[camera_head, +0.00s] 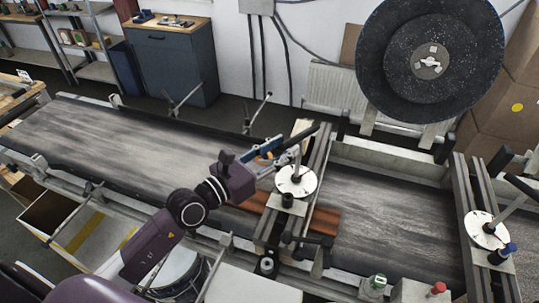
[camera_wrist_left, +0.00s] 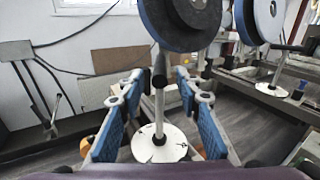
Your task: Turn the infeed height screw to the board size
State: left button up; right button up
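The height screw with a white dial (camera_head: 297,183) stands on a cross-beam over the conveyor in the head view. Its upright post and white dial (camera_wrist_left: 159,146) also show in the wrist view. My left gripper (camera_head: 278,150) reaches it from the left with blue finger pads. In the wrist view, my left gripper (camera_wrist_left: 159,80) is open, one finger on each side of the post, with gaps visible on both sides. A reddish-brown board (camera_head: 325,220) lies on the belt, partly under the beam. The dial's markings are too small to read. My right gripper is out of view.
The conveyor belt (camera_head: 95,140) runs left to right. A second dial (camera_head: 486,231) stands on another beam at the right. A large dark disc (camera_head: 430,60) rises behind the belt. Green (camera_head: 377,282) and red (camera_head: 438,288) buttons are at the front.

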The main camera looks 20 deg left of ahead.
pick_arm(q)
jog(key=shift+v, duration=2.15)
